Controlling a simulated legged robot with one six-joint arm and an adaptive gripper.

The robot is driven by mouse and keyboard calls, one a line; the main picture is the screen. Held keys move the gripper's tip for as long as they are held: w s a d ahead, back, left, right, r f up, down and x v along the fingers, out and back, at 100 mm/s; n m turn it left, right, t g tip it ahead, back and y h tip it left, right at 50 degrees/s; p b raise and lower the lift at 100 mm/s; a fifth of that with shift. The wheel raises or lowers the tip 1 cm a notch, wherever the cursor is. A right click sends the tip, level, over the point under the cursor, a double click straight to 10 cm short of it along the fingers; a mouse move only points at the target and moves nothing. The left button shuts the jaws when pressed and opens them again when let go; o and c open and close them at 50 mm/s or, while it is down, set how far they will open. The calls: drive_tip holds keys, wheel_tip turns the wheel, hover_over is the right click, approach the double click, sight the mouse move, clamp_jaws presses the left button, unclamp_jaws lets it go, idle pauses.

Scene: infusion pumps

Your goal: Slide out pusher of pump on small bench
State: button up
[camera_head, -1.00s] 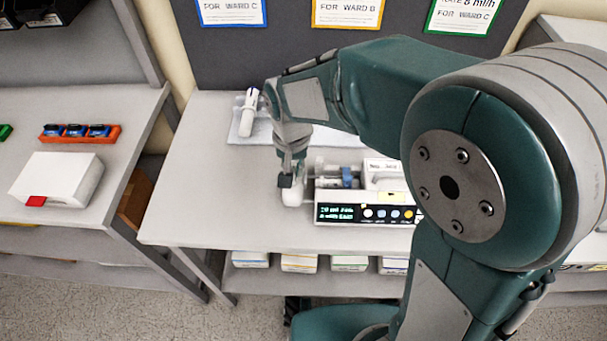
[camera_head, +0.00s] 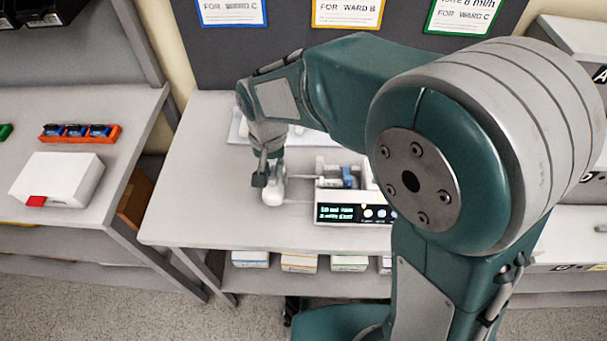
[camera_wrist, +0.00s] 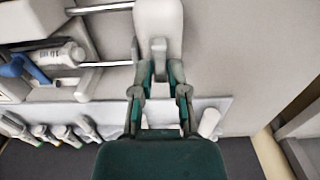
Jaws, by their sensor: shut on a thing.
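The infusion pump (camera_head: 348,190) stands on the small bench (camera_head: 200,200), with its lit display and buttons facing front. Its white pusher (camera_head: 273,192) stands out to the left of the pump body on rods. My gripper (camera_head: 266,176) is above the pusher and shut on it. In the wrist view, the fingers of my gripper (camera_wrist: 159,72) close on a small grey tab of the white pusher (camera_wrist: 158,25). Two metal rods (camera_wrist: 105,64) run left from the pusher to the pump. My arm hides the pump's right part in the head view.
A pale tray (camera_head: 236,128) lies at the back of the bench; several syringe-like items (camera_wrist: 62,133) lie on it in the wrist view. The bench left of the pusher is clear. A separate bench with a white box (camera_head: 58,178) and an orange rack (camera_head: 80,133) stands left.

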drive_tip(key=shift+a, duration=0.95)
idle(0.5)
drive_tip(key=o, duration=0.6)
drive_tip(key=shift+r, duration=0.1)
wheel_tip(320, 180, up, 7)
idle(0.4)
idle(0.4)
